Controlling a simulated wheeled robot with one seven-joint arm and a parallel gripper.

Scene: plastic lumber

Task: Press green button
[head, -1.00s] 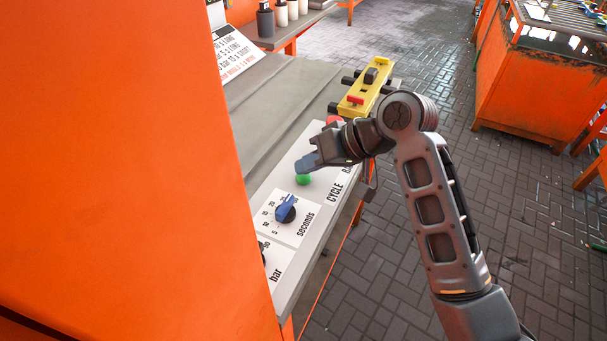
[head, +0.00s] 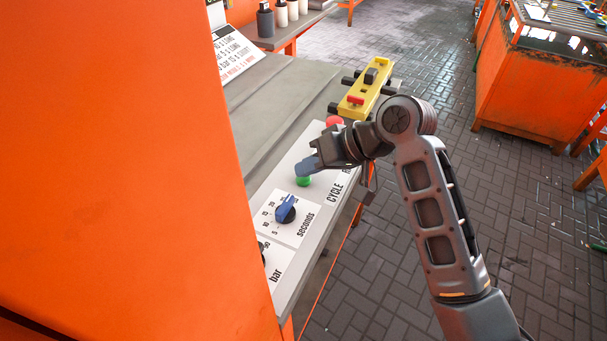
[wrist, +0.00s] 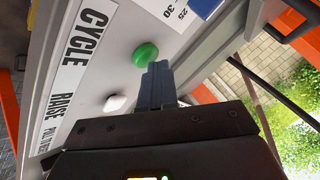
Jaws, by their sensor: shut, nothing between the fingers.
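The green button (head: 304,181) is a round knob on the light grey control panel (head: 318,212), beside the CYCLE label. It also shows in the wrist view (wrist: 146,54), at the tips of my fingers. My gripper (head: 304,168) is shut and empty, its blue-grey fingertips pointing at the button. In the wrist view the fingertips (wrist: 158,68) overlap the button's lower edge. I cannot tell whether they touch it. In the head view the fingers hide the button's upper part.
A blue dial (head: 286,209) marked in seconds sits nearer on the panel. A red button (head: 334,121) and a yellow control box (head: 365,88) lie farther along. A white button (wrist: 115,103) is near my gripper. A large orange panel (head: 110,160) fills the left.

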